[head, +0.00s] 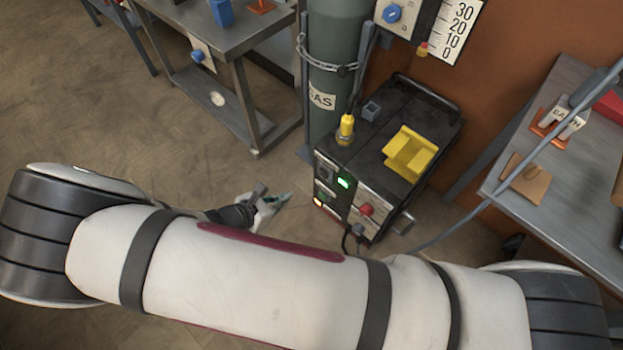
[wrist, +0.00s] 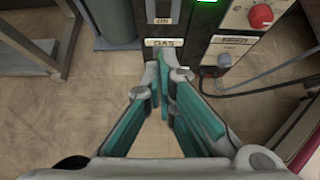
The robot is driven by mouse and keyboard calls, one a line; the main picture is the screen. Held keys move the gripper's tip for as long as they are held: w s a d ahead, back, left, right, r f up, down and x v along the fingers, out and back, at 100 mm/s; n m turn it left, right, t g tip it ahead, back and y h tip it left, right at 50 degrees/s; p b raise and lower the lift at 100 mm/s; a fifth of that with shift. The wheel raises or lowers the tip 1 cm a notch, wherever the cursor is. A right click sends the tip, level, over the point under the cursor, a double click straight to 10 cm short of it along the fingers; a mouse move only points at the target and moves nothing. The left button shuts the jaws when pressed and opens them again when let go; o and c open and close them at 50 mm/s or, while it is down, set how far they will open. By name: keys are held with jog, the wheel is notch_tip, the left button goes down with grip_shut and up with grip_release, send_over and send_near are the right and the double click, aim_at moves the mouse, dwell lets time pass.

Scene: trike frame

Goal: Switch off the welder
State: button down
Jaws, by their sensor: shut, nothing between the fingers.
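The welder (head: 372,150) is a black box with a grey front panel, standing right of centre in the head view. My gripper (head: 284,198) is shut and empty, left of the panel.
A green gas cylinder (head: 329,80) stands behind the welder. A grey workbench (head: 253,50) is at the upper left, another table (head: 560,200) at the right. A dark cable (wrist: 240,93) runs from the panel. The floor left of the welder is clear.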

aim_at(322, 175)
jog(key=b+x, duration=0.1)
jog(key=x, duration=0.3)
jog(key=w+r+b+x, duration=0.1)
jog(key=x, duration=0.3)
jog(key=d+r+b+x, duration=0.1)
jog(key=b+x, duration=0.1)
jog(key=x, duration=0.2)
jog(key=shift+w+d+f, duration=0.15)
jog(key=shift+w+d, duration=0.1)
jog(key=shift+w, duration=0.15)
jog(key=shift+w+d+r+p, duration=0.25)
jog(key=shift+w+r+p, duration=0.1)
jog(key=shift+p, duration=0.1)
jog(key=shift+f, duration=0.15)
